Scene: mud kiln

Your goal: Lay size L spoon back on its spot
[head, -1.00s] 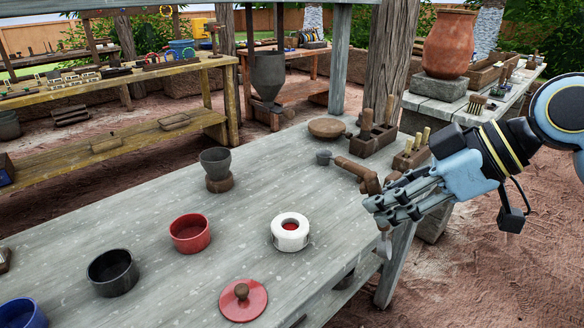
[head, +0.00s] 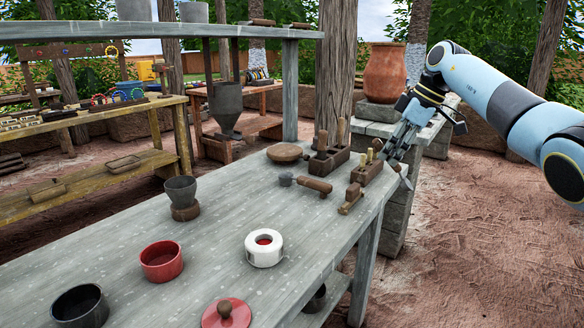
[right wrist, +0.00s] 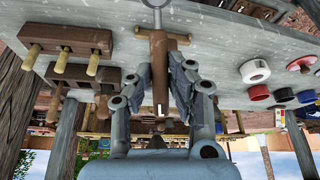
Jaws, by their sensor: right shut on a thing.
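My right gripper (head: 398,148) is raised beyond the table's right edge, beside the front tool rack. It is shut on the spoon, whose pale metal bowl (head: 405,181) hangs below the fingers in the head view. In the right wrist view my right gripper (right wrist: 160,82) has its fingers on both sides of a brown handle, and the metal end (right wrist: 157,4) reaches the top edge. Which spot belongs to the spoon I cannot tell. My left gripper is not in view.
The front rack (head: 365,174) and rear rack (head: 328,163) hold upright wooden handles. A mallet-like tool (head: 315,184) and a wooden T-shaped tool (head: 350,199) lie nearby. A white ring-shaped pot (head: 264,251), red bowl (head: 162,262) and dark cup (head: 181,190) stand left.

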